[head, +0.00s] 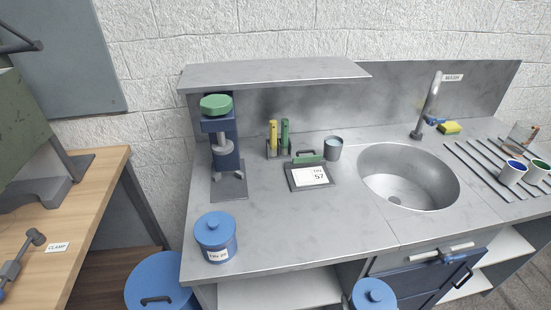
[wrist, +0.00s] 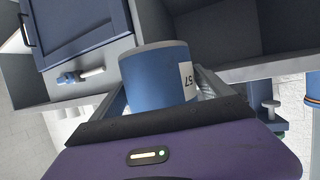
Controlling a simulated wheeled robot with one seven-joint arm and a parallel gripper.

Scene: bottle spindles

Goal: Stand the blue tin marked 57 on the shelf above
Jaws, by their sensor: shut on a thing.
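The blue tin marked 57 (wrist: 155,75) is between my gripper's fingers (wrist: 162,92) in the wrist view. Its white label shows at its right side, with the number upside down in the picture. My gripper is shut on it. In the head view a blue tin with a knobbed lid (head: 373,294), cut by the bottom edge before the cabinet, appears to be this tin; my gripper does not show there. The grey shelf above (head: 275,73) runs over the back left of the counter; its top looks bare.
Another labelled blue tin (head: 216,240) stands at the counter's front left. The sink (head: 408,178) is right.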

